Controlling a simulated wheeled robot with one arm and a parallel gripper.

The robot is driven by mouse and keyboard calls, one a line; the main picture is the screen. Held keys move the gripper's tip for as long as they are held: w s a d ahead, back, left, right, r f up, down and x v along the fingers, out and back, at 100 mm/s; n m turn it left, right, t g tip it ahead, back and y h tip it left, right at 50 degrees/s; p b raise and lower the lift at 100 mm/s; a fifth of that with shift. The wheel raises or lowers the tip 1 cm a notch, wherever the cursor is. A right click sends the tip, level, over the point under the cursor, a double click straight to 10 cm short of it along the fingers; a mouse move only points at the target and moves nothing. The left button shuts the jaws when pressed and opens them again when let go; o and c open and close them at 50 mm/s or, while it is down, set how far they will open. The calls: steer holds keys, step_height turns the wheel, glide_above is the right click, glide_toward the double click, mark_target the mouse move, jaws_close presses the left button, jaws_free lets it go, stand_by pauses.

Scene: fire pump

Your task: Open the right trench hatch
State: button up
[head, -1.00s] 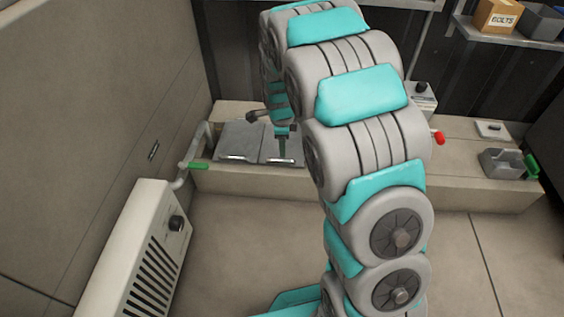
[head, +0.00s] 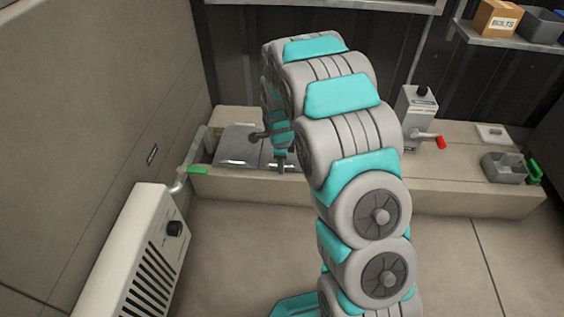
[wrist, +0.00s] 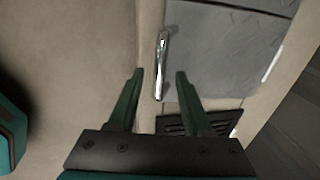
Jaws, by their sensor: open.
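The right trench hatch (head: 273,152) is a grey plate on the low ledge, lying flat, partly hidden behind my arm. A bright bar handle (head: 284,165) runs along its front edge. In the wrist view the hatch (wrist: 225,48) fills the upper right, and its chrome handle (wrist: 161,65) is at the plate's left edge. My gripper (wrist: 160,72) is open, with one green finger on either side of the handle's line; contact and exact height cannot be told. In the head view the gripper (head: 281,163) is small, close to the handle, and partly hidden. The left hatch (head: 238,143) lies flat beside it.
A dark slotted grille (wrist: 200,122) adjoins the hatch. A pipe with a green lever (head: 197,170) stands at the left end of the ledge (head: 460,190). A grey box with a red handle (head: 420,118) stands to the right. A white vented unit (head: 135,255) is front left.

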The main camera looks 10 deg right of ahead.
steer(key=shift+c, duration=0.2)
jaws_close()
stand_by(1.1)
